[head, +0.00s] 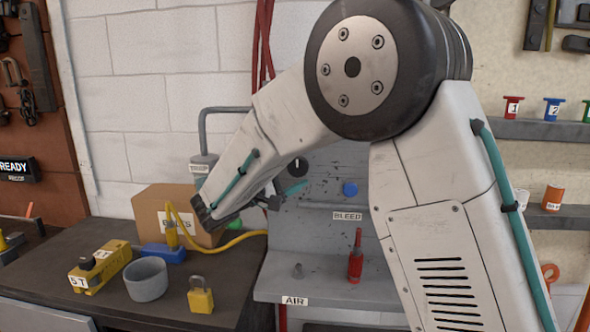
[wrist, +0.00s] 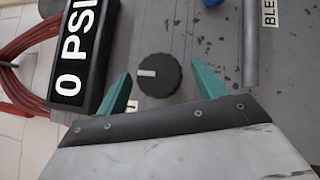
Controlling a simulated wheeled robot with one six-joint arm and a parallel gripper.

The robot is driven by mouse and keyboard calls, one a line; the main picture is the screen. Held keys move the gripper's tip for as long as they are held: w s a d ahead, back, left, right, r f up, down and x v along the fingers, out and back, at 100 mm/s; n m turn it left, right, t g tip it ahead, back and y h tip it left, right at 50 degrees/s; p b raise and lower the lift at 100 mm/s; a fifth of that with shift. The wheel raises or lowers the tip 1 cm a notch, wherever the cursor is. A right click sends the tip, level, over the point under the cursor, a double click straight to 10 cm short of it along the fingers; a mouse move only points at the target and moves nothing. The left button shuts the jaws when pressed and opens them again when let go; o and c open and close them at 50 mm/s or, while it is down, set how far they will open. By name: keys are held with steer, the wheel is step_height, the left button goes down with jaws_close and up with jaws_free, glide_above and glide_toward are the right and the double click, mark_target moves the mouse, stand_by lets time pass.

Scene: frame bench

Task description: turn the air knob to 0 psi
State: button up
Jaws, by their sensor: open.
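The black air knob (wrist: 158,76) is round with a ridged edge and a pale pointer mark. In the wrist view the mark points left, toward the black display (wrist: 78,50) that reads "0 PSI". My gripper (wrist: 160,70) is open, with one teal finger on each side of the knob and a small gap at both sides. How deep the fingers reach around it I cannot tell. In the head view the knob (head: 297,166) shows on the grey panel with its mark upward, beside my gripper (head: 288,188). My arm hides part of the panel, and the display is not visible there.
A blue button (head: 350,189) and the BLEED label (head: 348,216) sit right of the knob. A red bottle-like object (head: 355,260) stands on the shelf below. The bench at left holds a cardboard box (head: 150,207), grey cup (head: 147,281) and yellow padlock (head: 200,300).

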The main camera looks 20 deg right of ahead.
steer(key=v, duration=0.7)
steer(key=shift+a, duration=0.1)
steer(key=s+d+f+g+y, duration=0.4)
steer(key=s, duration=0.3)
steer(key=s+d+f+g+y, duration=0.3)
steer(key=s+d+f, duration=0.15)
steer(key=s, duration=0.25)
steer(key=s+d+r+m+t+y, duration=0.1)
steer(key=s+m+y, duration=0.5)
steer(key=s+y, duration=0.6)
steer(key=shift+s+d, duration=0.5)
steer(key=shift+s, duration=4.25)
